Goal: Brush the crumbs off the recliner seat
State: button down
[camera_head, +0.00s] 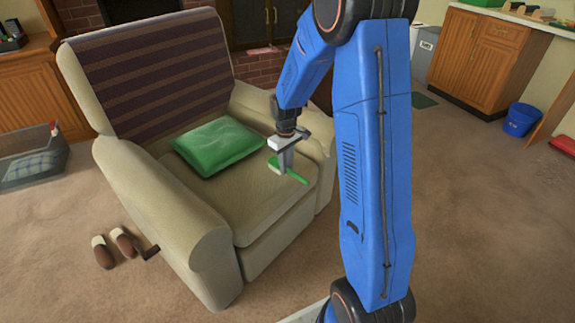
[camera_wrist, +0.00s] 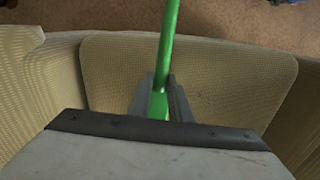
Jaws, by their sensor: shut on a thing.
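The beige recliner (camera_head: 186,235) stands in the middle of the head view, with a dark striped cover over its backrest. Its seat (camera_head: 235,212) carries a green cushion (camera_head: 217,147) at the back left. My gripper (camera_head: 283,170) is over the right part of the seat and is shut on a green brush (camera_head: 295,177). In the wrist view, the brush's green handle (camera_wrist: 168,50) runs up from between the fingers (camera_wrist: 160,98), with the seat (camera_wrist: 215,75) beneath. The brush's bristles are hidden. I cannot make out crumbs, nor whether the brush touches the seat.
The armrests (camera_head: 205,240) rise on both sides of the seat. Slippers (camera_head: 112,247) and a pet bed (camera_head: 32,160) are on the floor at left. A blue bucket (camera_head: 521,119) stands by the wooden cabinet (camera_head: 485,50) at right. The carpet at right is mostly clear.

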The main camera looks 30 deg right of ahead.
jog(key=shift+s+a, duration=0.6)
jog(key=shift+a, duration=0.8)
jog(key=shift+s+a, duration=0.65)
jog(key=shift+a, duration=0.75)
jog(key=shift+s+a, duration=0.6)
jog(key=shift+a, duration=0.8)
jog(key=shift+s+a+f, duration=0.1)
jog(key=shift+s+a, duration=0.3)
jog(key=shift+a, duration=0.4)
jog(key=shift+s+a, duration=0.4)
jog(key=shift+a, duration=0.35)
notch_tip(320, 180, up, 6)
jog(key=shift+w, duration=0.1)
jog(key=shift+r, duration=1.55)
